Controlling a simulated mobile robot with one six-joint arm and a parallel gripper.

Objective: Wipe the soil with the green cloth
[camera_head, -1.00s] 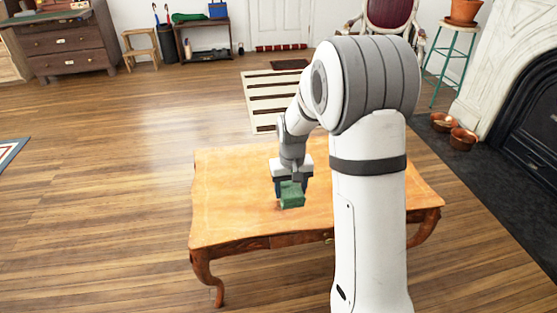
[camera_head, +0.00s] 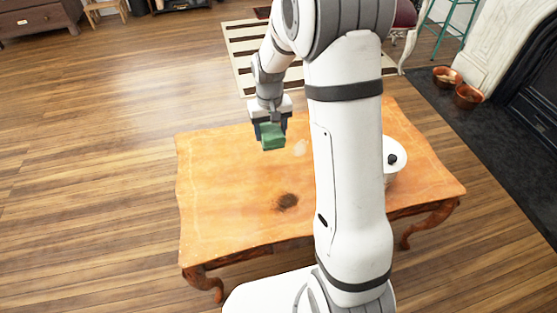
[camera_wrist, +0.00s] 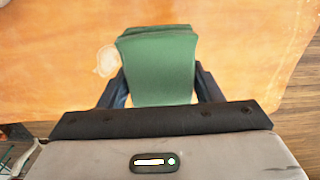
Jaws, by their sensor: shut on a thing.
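The green cloth (camera_head: 272,137) is a folded block held between the fingers of my gripper (camera_head: 270,131), over the far left part of the wooden table (camera_head: 225,200). In the wrist view the cloth (camera_wrist: 160,65) fills the space between the dark fingers. I cannot tell whether it touches the tabletop. A dark brown patch of soil (camera_head: 287,202) lies on the table near its front edge, nearer the camera than my gripper. The soil does not show in the wrist view.
A pale smudge (camera_head: 300,147) marks the table just right of the cloth. A white round object with a black knob (camera_head: 393,165) stands on the table's right, partly hidden by my arm. Terracotta pots (camera_head: 467,96) stand on the floor near the fireplace. The table's left part is clear.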

